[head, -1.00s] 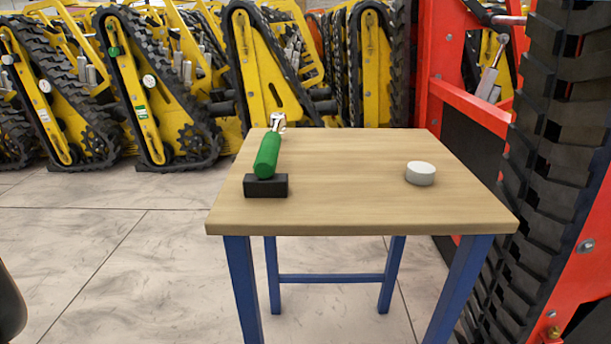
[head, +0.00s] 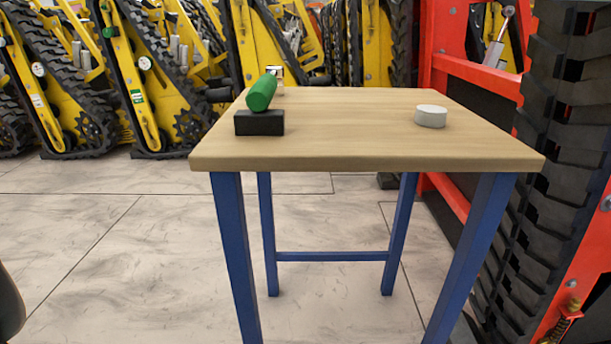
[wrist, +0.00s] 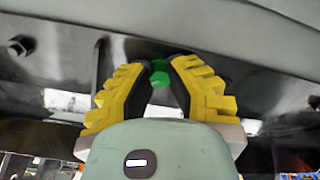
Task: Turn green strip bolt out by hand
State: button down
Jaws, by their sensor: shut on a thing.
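In the wrist view my gripper (wrist: 158,68) has its two yellow fingers closed in on a green bolt (wrist: 159,79). The bolt's round green end shows between the fingers, and more green shows just above it. The fingers hide its sides. It sits at a dark metal strip (wrist: 228,74) that crosses the picture. I cannot tell how far the bolt stands out of the strip. My gripper is not in the head view.
Another bolt head (wrist: 20,45) is at the strip's left. A red tracked machine (head: 466,84) stands close on the right; yellow carriers (head: 148,100) line the back.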

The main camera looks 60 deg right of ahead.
jog(key=n, duration=0.4)
jog(key=shift+b, duration=0.35)
jog(key=n+b, duration=0.3)
jog(key=n, duration=0.2)
jog(key=shift+f+b, duration=0.35)
jog(key=shift+f, duration=0.05)
jog(key=shift+r+n+p, duration=0.4)
jog(key=shift+n+p, duration=0.1)
jog(key=shift+n, duration=0.4)
jog(key=n, duration=0.3)
jog(key=c, duration=1)
grip_release()
